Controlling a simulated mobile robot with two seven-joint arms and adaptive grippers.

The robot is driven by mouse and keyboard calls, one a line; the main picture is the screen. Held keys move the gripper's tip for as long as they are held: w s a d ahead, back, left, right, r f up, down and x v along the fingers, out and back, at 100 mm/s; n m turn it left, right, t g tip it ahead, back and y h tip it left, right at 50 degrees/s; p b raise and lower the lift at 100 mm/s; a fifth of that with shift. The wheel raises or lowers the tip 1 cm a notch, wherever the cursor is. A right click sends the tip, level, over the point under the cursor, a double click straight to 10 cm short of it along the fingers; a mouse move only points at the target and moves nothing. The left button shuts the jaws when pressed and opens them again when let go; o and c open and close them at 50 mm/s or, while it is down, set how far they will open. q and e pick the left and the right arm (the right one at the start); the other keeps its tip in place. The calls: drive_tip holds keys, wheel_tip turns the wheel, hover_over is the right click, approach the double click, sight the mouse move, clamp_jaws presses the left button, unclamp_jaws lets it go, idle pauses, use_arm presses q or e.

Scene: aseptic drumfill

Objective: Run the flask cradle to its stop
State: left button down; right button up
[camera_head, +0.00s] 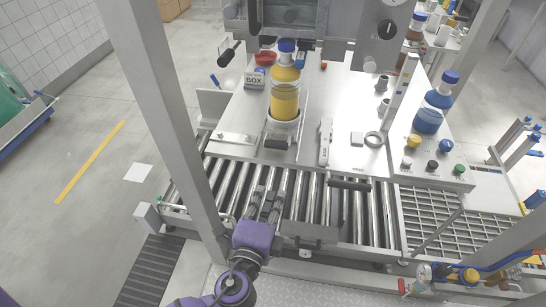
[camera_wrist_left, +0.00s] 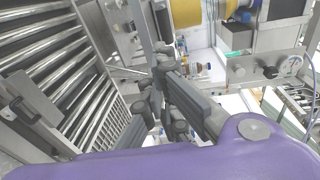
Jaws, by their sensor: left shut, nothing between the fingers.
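A flask of yellow liquid with a blue cap (camera_head: 285,88) stands upright in the grey flask cradle (camera_head: 283,131) on the steel worktop (camera_head: 236,120). The cradle has a dark block at its front. My left gripper (camera_head: 270,194) is over the rollers, in front of the cradle and apart from it. It is shut and empty; its fingers also show in the left wrist view. I cannot tell where the stop of the cradle is. My right gripper is not in view.
A roller conveyor (camera_head: 312,192) runs along the worktop's front, with a dark bar handle (camera_head: 349,185) above it. A steel post (camera_head: 166,110) stands left of my arm. A blue flask (camera_head: 431,112) and a button panel (camera_head: 432,168) are at the right.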

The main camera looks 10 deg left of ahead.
use_arm(q)
drive_tip(key=a, duration=0.1)
drive_tip(key=n+y+p, duration=0.1)
drive_tip(key=p, duration=0.1)
approach(275, 149)
drive_tip(key=w, duration=0.2)
drive_tip(key=w+f, duration=0.1)
drive_tip(key=w, duration=0.1)
drive_tip(key=shift+w+d, duration=0.1)
drive_tip(key=shift+w, duration=1.05)
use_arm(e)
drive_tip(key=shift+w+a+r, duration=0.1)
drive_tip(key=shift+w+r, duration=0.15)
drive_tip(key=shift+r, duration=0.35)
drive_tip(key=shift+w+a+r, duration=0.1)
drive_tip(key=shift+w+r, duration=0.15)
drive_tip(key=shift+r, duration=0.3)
